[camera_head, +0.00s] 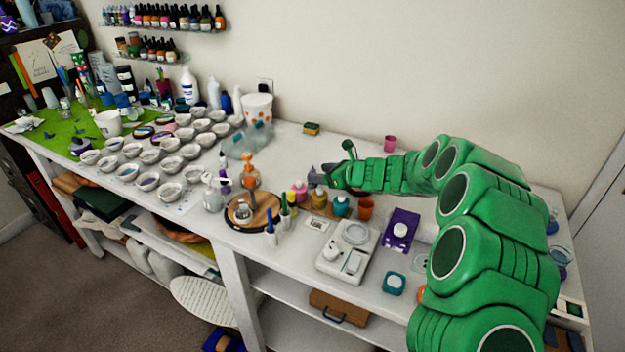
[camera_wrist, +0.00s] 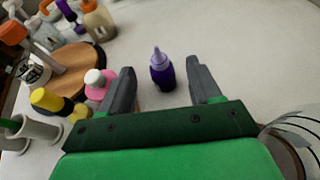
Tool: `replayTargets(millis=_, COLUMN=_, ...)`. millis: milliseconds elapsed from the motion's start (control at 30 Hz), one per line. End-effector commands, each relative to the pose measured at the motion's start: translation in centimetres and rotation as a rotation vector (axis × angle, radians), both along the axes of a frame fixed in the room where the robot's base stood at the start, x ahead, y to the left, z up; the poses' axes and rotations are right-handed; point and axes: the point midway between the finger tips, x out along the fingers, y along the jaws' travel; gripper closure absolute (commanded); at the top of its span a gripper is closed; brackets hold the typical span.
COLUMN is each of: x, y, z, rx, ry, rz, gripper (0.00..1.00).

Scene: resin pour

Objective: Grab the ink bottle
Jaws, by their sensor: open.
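A small purple ink bottle (camera_wrist: 162,73) with a pale lilac nozzle stands upright on the white table in the wrist view. It shows small in the head view (camera_head: 312,175), partly behind other bottles. My gripper (camera_wrist: 161,78) is open, with one dark finger to the left of the bottle and one to the right. There is a visible gap on both sides, and neither finger touches it. I cannot tell how deep the bottle lies between the fingertips. In the head view my gripper (camera_head: 333,173) reaches left, low over the table.
A round wooden board (camera_head: 263,206) lies further left. The table behind the bottle is clear.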

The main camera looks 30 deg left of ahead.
Motion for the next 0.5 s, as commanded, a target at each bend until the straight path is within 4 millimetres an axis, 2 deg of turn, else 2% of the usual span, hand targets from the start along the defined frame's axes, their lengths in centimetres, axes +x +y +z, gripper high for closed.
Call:
replayTargets(millis=333, x=0.3, y=1.5, z=-0.9, rx=-0.002, ry=0.003, rz=0.000, gripper=0.37)
replayTargets(millis=500, x=0.7, y=3.1, z=-1.5, rx=-0.001, ry=0.001, rz=0.001, gripper=0.37)
